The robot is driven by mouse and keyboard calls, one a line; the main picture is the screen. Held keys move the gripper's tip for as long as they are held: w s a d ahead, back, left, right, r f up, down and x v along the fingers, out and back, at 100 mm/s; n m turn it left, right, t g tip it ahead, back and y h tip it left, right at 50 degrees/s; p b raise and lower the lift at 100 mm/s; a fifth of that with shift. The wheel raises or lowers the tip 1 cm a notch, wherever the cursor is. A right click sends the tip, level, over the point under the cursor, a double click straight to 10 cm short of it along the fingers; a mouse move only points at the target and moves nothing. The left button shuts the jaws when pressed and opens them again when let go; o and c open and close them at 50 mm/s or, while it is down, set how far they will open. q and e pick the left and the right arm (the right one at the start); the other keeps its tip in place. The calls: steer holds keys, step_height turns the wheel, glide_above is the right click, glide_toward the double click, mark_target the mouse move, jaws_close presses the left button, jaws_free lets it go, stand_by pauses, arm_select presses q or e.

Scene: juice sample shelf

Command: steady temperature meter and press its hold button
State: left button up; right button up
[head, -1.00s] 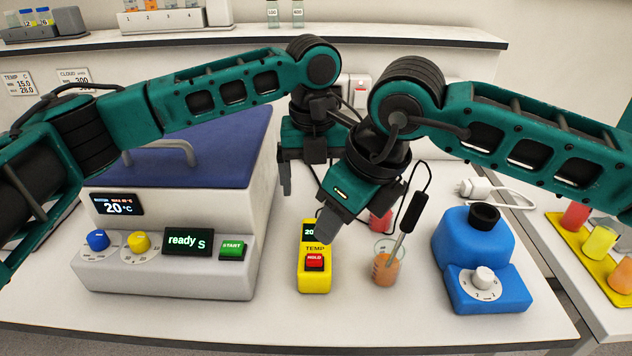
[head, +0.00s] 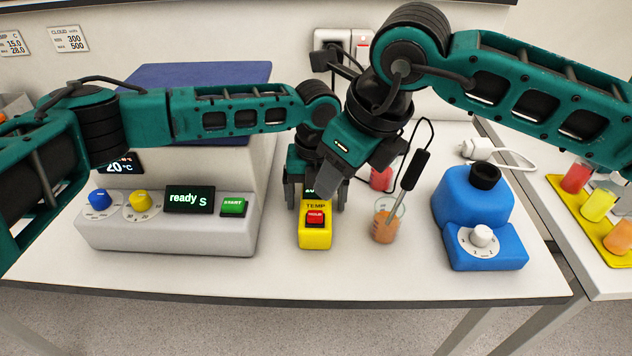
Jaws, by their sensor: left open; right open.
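The yellow temperature meter (head: 315,238) stands on the bench, with a red HOLD button (head: 315,218) on its face. Its display is mostly hidden behind my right gripper. My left gripper (head: 316,196) is low at the meter's far end, open, with one finger on each side of it; I cannot tell whether they touch. My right gripper (head: 328,186) is open above the meter's upper part, just behind the HOLD button and apart from it. A probe (head: 410,178) with a black handle and cable stands tilted in a beaker of orange juice (head: 386,226) right of the meter.
A grey machine (head: 165,238) with knobs, a "ready" screen and a green START button stands left. A blue device (head: 475,215) with a white dial stands right. A red sample (head: 381,178) is behind the beaker. The bench front (head: 400,275) is clear.

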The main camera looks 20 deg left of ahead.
arm_select(q)
steer(key=shift+f, duration=0.1)
steer(key=shift+c, duration=0.3)
steer(key=c, duration=1.3)
steer(key=shift+o, duration=0.2)
arm_select(e)
steer(key=shift+c, duration=0.3)
stand_by(1.9)
jaws_close()
stand_by(1.5)
